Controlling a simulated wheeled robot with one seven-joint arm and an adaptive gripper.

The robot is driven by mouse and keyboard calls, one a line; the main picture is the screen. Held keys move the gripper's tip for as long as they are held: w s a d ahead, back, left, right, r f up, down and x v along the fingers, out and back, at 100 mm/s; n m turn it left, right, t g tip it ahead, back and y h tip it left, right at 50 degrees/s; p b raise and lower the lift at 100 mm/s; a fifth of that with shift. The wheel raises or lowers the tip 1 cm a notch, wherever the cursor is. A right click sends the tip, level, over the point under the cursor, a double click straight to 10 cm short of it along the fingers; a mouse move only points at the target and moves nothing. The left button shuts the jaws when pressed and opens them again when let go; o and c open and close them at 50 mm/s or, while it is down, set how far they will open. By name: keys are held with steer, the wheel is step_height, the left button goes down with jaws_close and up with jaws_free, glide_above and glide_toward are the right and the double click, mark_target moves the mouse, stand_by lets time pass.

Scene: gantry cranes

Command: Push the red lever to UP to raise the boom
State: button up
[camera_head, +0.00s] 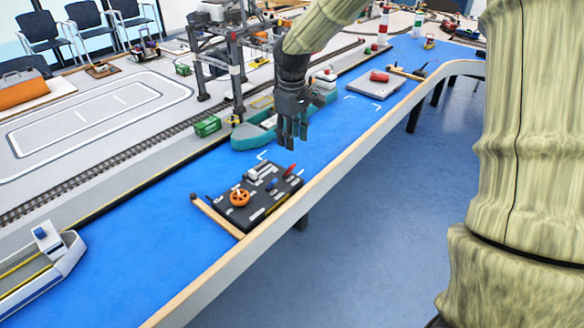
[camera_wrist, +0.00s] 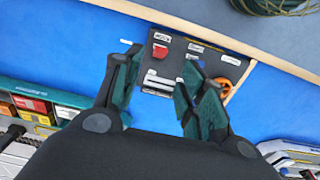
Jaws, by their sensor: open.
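A dark control panel (camera_head: 262,209) lies on the blue surface near the table's front edge. The short red lever (camera_head: 290,170) stands near the panel's right far end. My gripper (camera_head: 292,138) is open and empty, fingers pointing down, above and a little beyond the lever in the head view. In the wrist view, the red lever (camera_wrist: 160,51) shows in the gap between the spread fingers of my gripper (camera_wrist: 160,66), apart from them. A label sits beside the lever, too small to read for sure. Part of the panel is hidden behind the right finger.
An orange handwheel (camera_head: 239,197) and a blue lever (camera_head: 272,184) are on the same panel. A wooden strip (camera_head: 217,217) lies at its left side. A teal ship (camera_head: 253,135) and a gantry crane (camera_head: 236,70) stand behind. Blue surface left of the panel is clear.

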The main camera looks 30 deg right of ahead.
mark_target(289, 171)
step_height(289, 171, down, 10)
steer(key=shift+f, duration=0.25)
stand_by(0.3)
steer(key=shift+c, duration=0.5)
steer(key=shift+r, duration=0.1)
jaws_close()
